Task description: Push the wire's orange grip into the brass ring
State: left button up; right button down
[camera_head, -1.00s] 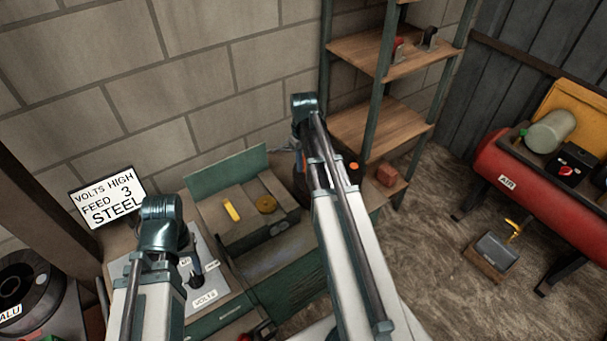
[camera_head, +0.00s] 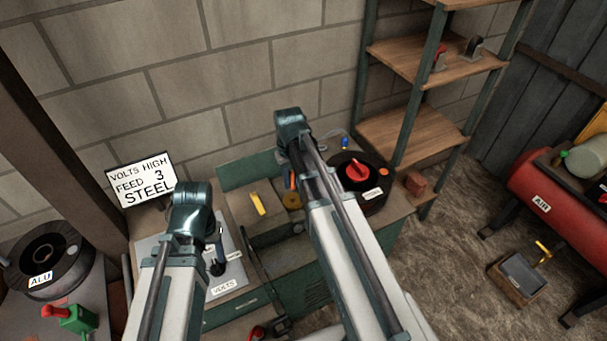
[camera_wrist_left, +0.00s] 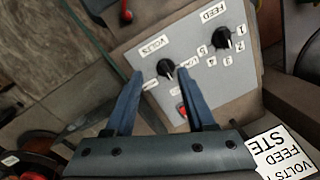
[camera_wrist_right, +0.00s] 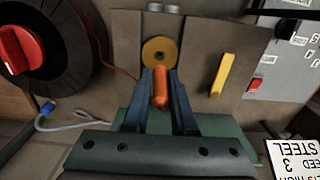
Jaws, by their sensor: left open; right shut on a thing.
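The wire's orange grip (camera_wrist_right: 160,92) is held between the fingers of my right gripper (camera_wrist_right: 161,100), which is shut on it. In the right wrist view the grip's far end points at the brass ring (camera_wrist_right: 160,53) and lies close below its hole; I cannot tell whether they touch. In the head view the ring (camera_head: 292,201) shows just beside my right gripper (camera_head: 291,182). The wire (camera_wrist_right: 122,73) runs left to the spool. My left gripper (camera_wrist_left: 160,73) is open and empty over the panel with the volts and feed knobs.
The black spool with a red knob (camera_head: 358,172) stands right of my right arm. A yellow lever (camera_head: 257,204) is left of the ring. The control panel (camera_wrist_left: 205,65) carries black knobs and a red switch. A settings sign (camera_head: 140,180) stands at the back left.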

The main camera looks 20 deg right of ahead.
aim_at(291, 172)
jog(key=shift+f, duration=0.15)
notch_tip(291, 172, down, 6)
jog(key=b, duration=0.6)
jog(key=shift+r, duration=0.2)
jog(key=shift+f+b, duration=0.55)
jog(key=shift+f, duration=0.1)
dwell(1.9)
jog(key=c, duration=0.6)
grip_release()
jog(key=shift+r, duration=0.1)
jog(key=shift+c, duration=0.2)
jog(key=shift+r, duration=0.1)
notch_tip(291, 172, up, 14)
jog(key=p, duration=1.4)
jog(key=shift+f, duration=0.2)
